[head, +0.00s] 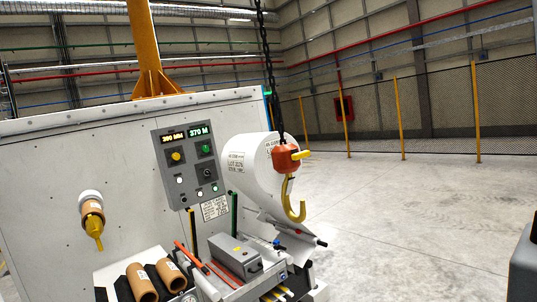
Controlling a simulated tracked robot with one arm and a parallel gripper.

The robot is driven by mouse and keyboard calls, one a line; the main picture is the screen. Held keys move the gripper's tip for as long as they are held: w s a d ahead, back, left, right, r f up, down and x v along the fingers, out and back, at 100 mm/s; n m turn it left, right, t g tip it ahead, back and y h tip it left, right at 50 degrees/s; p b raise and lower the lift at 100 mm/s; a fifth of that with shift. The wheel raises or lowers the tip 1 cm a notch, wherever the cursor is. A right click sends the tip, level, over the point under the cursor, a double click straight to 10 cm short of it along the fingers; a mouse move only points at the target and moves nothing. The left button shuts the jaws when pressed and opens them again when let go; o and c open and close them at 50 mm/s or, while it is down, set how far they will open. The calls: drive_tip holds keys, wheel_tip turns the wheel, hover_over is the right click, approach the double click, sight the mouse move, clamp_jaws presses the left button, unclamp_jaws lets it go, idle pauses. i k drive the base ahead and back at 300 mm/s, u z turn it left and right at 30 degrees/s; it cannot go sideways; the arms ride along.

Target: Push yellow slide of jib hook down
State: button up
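The jib hook hangs on a dark chain (268,70) right of the picture's middle. It has an orange-red block (285,158) at the top and a yellow curved hook (296,212) below. A small yellow piece (301,155) sticks out from the right side of the block; it looks like the slide. The hook hangs in front of a large white roll (245,165), and I cannot tell whether they touch. My gripper is not in view.
A white machine with a control panel (188,165) fills the left. Brown cores (142,283) and a grey box (236,256) sit low in front. Concrete floor (400,225) is open to the right. A dark grey object (524,265) cuts in at the right edge.

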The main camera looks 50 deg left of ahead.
sight(295, 156)
drive_tip(key=u, duration=0.55)
drive_tip(key=i, duration=0.95)
drive_tip(key=u, duration=0.95)
drive_tip(key=i, duration=0.35)
drive_tip(key=u, duration=0.1)
drive_tip(key=k, duration=0.75)
drive_tip(key=u, duration=0.2)
drive_tip(key=i, duration=0.75)
drive_tip(key=z, duration=0.05)
